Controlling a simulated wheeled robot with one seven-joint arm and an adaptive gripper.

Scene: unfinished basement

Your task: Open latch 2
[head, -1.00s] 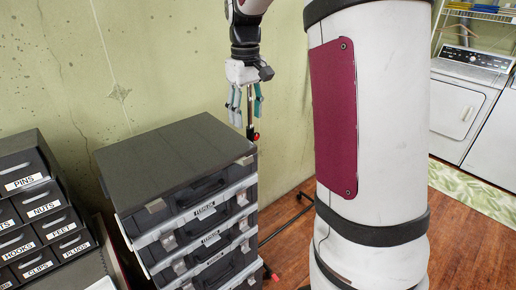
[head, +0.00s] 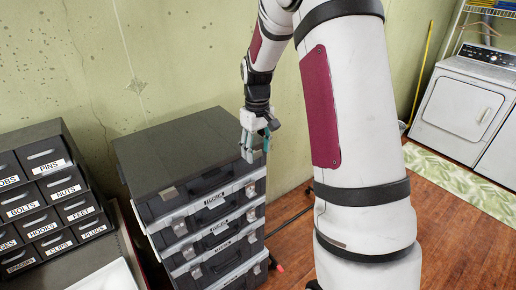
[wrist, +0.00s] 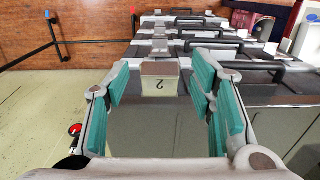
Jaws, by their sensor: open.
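Latch 2 (wrist: 158,84) is a beige-grey block with an upside-down "2" on its face, on the edge of the top black case (wrist: 150,132) in the wrist view. My gripper (wrist: 160,72) is open, with teal finger pads to the left and right of the latch. The latch appears between the fingertips; I cannot tell whether they touch it. In the head view, my gripper (head: 256,149) points down at the right end of the top case (head: 185,150). My fingers hide that corner of the case there.
More black cases with handles are stacked below (head: 225,252). A labelled drawer cabinet (head: 50,195) stands left. The green wall is close behind the stack. A washer (head: 465,112) and a patterned rug (head: 450,180) are at right, with open wooden floor before them.

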